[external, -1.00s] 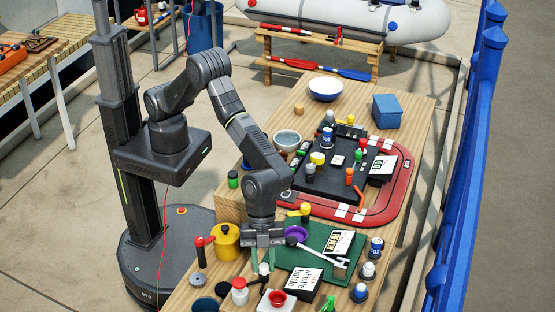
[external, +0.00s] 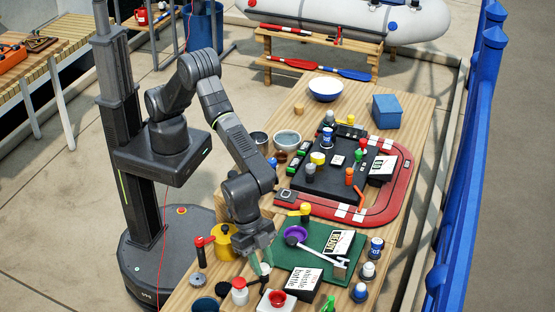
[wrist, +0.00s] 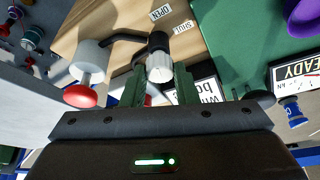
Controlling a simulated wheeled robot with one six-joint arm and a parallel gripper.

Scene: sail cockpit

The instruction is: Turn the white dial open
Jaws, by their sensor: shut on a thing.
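The white dial (wrist: 160,67) sits on a black fitting in the wrist view, below the small OPEN (wrist: 160,12) and SHUT (wrist: 183,28) labels. My gripper (wrist: 161,80) is shut on the dial, with one green finger on each side of it. In the external view my gripper (external: 260,266) reaches down at the near part of the wooden table, tilted. There the dial is hidden or too small to make out. Its exact turn relative to the labels is hard to tell.
A white fitting (wrist: 90,56) with a red knob (wrist: 81,96) stands close to the dial. Right of my gripper are a "whistle bottle" card (external: 300,282), a green mat (external: 288,262), a READY box (external: 341,241) and a purple bowl (external: 296,234). A yellow pot (external: 226,243) stands left.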

